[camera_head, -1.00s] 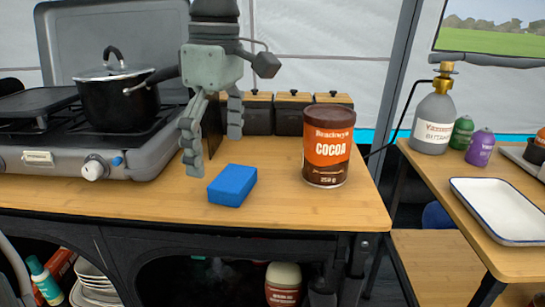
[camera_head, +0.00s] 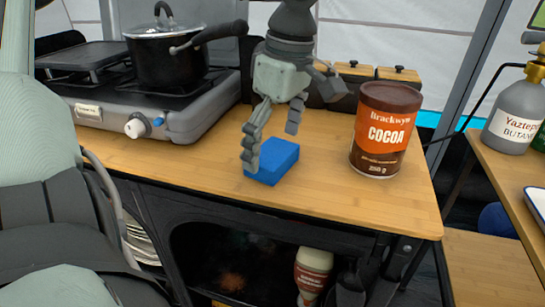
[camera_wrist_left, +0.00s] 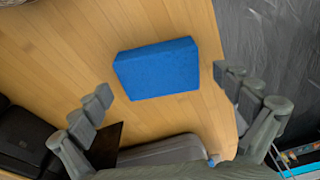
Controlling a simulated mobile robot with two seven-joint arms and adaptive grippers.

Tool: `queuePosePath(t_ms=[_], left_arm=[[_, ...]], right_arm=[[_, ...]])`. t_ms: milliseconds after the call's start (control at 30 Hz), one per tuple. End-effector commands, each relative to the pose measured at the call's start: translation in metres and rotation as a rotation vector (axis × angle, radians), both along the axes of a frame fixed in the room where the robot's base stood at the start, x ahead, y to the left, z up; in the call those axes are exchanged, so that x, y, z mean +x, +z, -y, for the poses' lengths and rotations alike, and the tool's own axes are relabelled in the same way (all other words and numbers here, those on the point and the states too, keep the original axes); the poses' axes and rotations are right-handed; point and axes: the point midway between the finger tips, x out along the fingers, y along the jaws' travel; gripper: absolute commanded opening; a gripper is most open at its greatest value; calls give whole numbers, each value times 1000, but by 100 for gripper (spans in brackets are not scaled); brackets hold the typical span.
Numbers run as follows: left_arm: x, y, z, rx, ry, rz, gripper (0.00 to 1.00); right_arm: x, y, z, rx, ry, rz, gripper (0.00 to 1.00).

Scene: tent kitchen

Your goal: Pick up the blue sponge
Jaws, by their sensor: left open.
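The blue sponge (camera_head: 272,161) lies flat on the wooden counter (camera_head: 215,180) near its front edge. It also shows whole in the left wrist view (camera_wrist_left: 157,69). My left gripper (camera_head: 270,148) is open above and just behind the sponge, its fingers pointing down. In the head view one finger overlaps the sponge's left side. In the left wrist view the open fingers (camera_wrist_left: 163,86) stand to either side of the sponge, with nothing between them touching it clearly. My right gripper is not in view.
A cocoa tin (camera_head: 385,130) stands close to the right of the sponge. A stove (camera_head: 170,115) with a black pot (camera_head: 165,62) is at the left. Dark boxes with wooden lids (camera_head: 396,75) stand behind. The counter between stove and tin is mostly clear.

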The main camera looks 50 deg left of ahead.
Motion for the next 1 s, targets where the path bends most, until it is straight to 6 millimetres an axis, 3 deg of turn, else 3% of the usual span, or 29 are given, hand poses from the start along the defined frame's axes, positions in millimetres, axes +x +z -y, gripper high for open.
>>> queuePosePath(t_ms=[200,467,833,1000], left_arm=[[0,0,0,0,0,1,99],[0,0,0,1,0,1,69],[0,2,0,1,0,1,69],[1,16,-1,3,0,4,69]], right_arm=[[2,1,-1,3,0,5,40],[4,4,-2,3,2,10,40],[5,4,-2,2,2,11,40],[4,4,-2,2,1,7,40]])
